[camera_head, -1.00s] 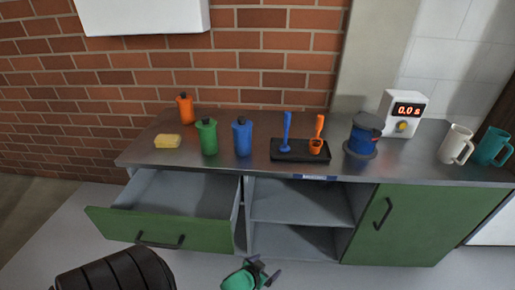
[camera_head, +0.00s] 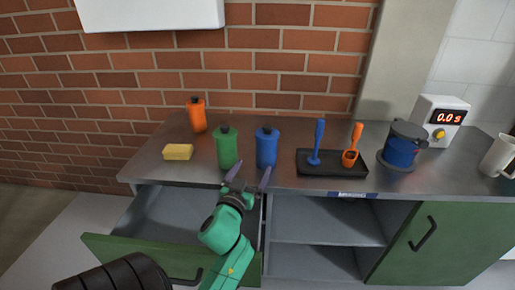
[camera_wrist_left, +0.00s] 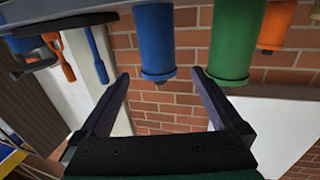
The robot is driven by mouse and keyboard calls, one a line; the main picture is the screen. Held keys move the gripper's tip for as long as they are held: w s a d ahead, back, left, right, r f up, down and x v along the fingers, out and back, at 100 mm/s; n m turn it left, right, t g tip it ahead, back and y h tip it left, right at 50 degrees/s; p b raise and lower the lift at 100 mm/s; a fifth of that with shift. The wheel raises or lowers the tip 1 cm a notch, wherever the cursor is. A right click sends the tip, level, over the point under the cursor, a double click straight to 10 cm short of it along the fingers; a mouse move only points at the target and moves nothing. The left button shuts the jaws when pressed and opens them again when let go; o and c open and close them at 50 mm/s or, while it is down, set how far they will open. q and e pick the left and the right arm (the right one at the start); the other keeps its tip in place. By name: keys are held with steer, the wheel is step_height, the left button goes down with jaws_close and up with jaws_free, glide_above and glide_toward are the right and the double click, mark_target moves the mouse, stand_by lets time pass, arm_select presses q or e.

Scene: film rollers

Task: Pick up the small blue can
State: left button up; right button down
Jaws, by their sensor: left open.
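The small blue can (camera_head: 267,148) with a dark cap stands upright on the steel counter. In the left wrist view the picture is upside down, and the blue can (camera_wrist_left: 155,38) shows beyond the fingers, roughly between them. My left gripper (camera_head: 249,176) is open and empty, at the counter's front edge just before the blue can and not around it. Its open fingers also frame the left wrist view (camera_wrist_left: 160,76). My right gripper is not in view.
A green can (camera_head: 226,148) stands close left of the blue one. An orange can (camera_head: 197,115) and yellow sponge (camera_head: 178,152) are farther left. A black tray (camera_head: 330,171) with two tools and a blue lidded tank (camera_head: 402,152) are right. An open drawer (camera_head: 135,262) juts out below.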

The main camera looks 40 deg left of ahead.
mark_target(263, 151)
arm_select(q)
steer(key=w, duration=0.3)
steer(key=w+r, duration=0.1)
steer(key=shift+w+a, duration=0.25)
steer(key=shift+w+a+f, duration=0.3)
steer(key=shift+w+a, duration=0.2)
steer(key=shift+w, duration=0.3)
steer(key=x, duration=0.6)
steer(key=shift+a+f+p, duration=0.2)
steer(key=shift+f+p, duration=0.15)
steer(key=shift+s+r, duration=0.1)
steer(key=shift+s, duration=0.05)
steer(key=c, duration=0.4)
jaws_close()
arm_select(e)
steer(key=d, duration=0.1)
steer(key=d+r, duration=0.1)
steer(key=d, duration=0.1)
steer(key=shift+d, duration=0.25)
